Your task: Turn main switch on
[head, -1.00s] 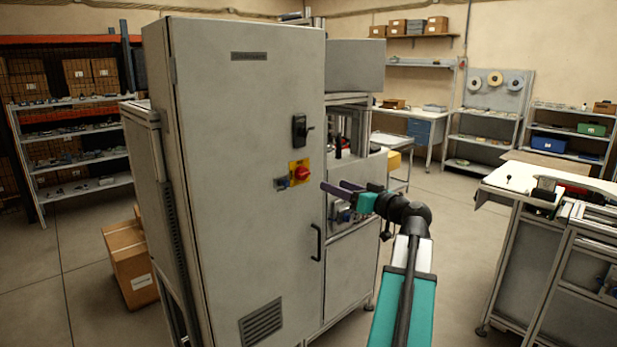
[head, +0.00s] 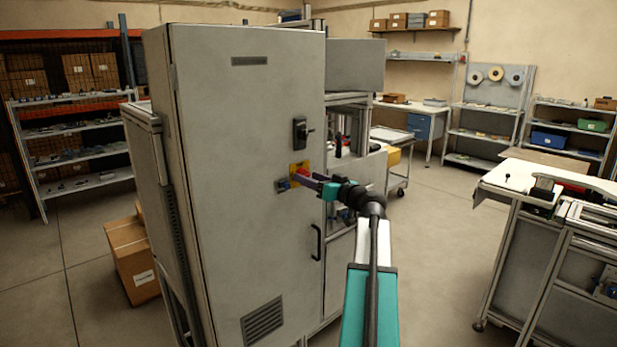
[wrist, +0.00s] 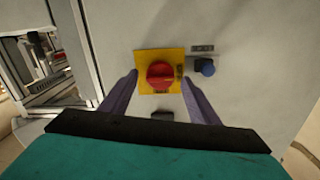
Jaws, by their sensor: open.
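The main switch is a red rotary knob (wrist: 160,75) on a yellow plate (wrist: 174,54), mounted on the grey cabinet door. In the head view the knob (head: 301,171) is partly hidden by my gripper (head: 301,180). In the wrist view my gripper (wrist: 160,92) is open, with one purple finger to each side of the knob. The fingertips are near the plate's left and right edges. I cannot tell whether they touch it. The knob's grip ridge looks roughly upright.
A blue button (wrist: 205,67) sits beside the yellow plate. The cabinet door (head: 235,130) also carries a black latch (head: 300,130) above the switch and a black handle (head: 317,242) below it. A workbench (head: 520,185) stands at right, with open floor between.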

